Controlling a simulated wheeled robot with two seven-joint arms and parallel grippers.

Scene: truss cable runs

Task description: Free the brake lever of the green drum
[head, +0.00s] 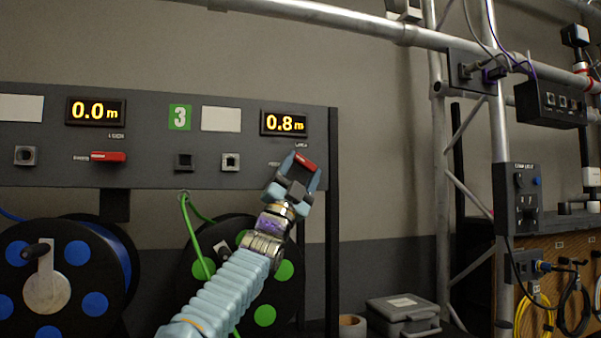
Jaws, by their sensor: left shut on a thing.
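The green drum (265,315) hangs under the grey panel, partly hidden behind my left arm. Its green cable (193,232) runs up to a guide at the panel's lower edge. The red brake lever (304,163) of the green drum sits on the panel below the 0.8 m display (284,123). It is tilted down to the right. My left gripper (304,168) is shut on this lever, with one finger on each side. My right gripper is not in view.
The blue drum (95,304) stands at left, with its level red lever (108,157) above. A grey case (403,314) and a tape roll (352,326) lie at lower right. Metal truss poles (438,150) rise at right. The wall between panel and truss is clear.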

